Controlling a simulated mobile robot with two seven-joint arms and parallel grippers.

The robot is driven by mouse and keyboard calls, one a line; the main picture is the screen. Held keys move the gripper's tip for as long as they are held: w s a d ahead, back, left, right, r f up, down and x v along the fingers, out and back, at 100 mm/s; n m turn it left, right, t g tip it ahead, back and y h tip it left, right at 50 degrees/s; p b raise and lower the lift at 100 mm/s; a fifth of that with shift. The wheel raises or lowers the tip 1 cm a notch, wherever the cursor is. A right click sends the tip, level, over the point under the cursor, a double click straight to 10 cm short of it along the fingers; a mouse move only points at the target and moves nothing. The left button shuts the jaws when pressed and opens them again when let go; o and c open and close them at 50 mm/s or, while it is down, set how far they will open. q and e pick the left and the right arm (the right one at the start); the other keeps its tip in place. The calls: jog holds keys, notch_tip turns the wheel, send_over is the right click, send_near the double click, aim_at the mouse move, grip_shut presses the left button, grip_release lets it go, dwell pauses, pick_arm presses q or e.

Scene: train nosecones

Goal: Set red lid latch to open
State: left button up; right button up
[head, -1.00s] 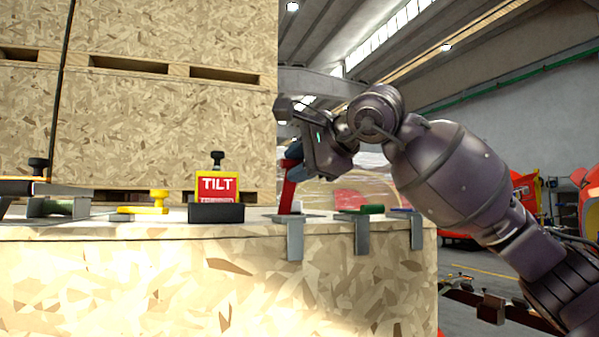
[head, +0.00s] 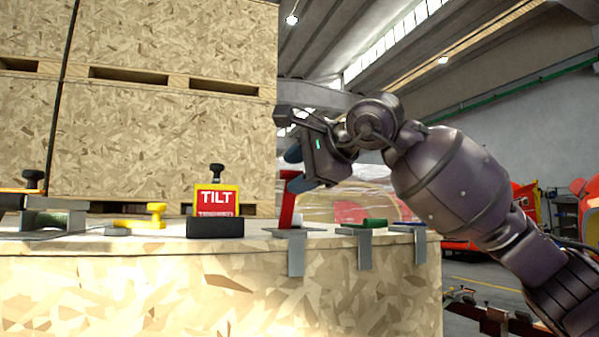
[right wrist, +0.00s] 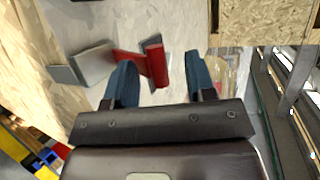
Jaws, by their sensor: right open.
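The red lid latch (head: 287,200) stands upright from a grey metal bracket (head: 297,255) on the front edge of the wooden crate. In the right wrist view the red latch (right wrist: 152,63) lies between the two blue fingers, its bracket (right wrist: 90,65) to the left. My right gripper (head: 292,165) is open at the top of the latch in the head view. In the right wrist view the right gripper (right wrist: 160,80) has a finger on each side of the latch, with the left finger close to it. I cannot tell whether it touches. My left gripper is not in view.
A green latch (head: 372,223) lies to the right of the red one on its own bracket. A TILT indicator (head: 216,200), a black block (head: 215,228) and a yellow latch (head: 145,218) are to the left. Tall wooden crates (head: 170,130) stand behind.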

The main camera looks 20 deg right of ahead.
jog(key=shift+w+f, duration=0.2)
jog(key=shift+f, duration=0.1)
jog(key=shift+s, duration=0.1)
jog(key=shift+s+d+r, duration=0.1)
jog(key=shift+s, duration=0.05)
jog(key=b+v, duration=0.2)
jog(key=v, duration=0.8)
jog(key=shift+r, duration=0.2)
jog(key=shift+s+r, duration=0.1)
jog(key=shift+s, duration=0.1)
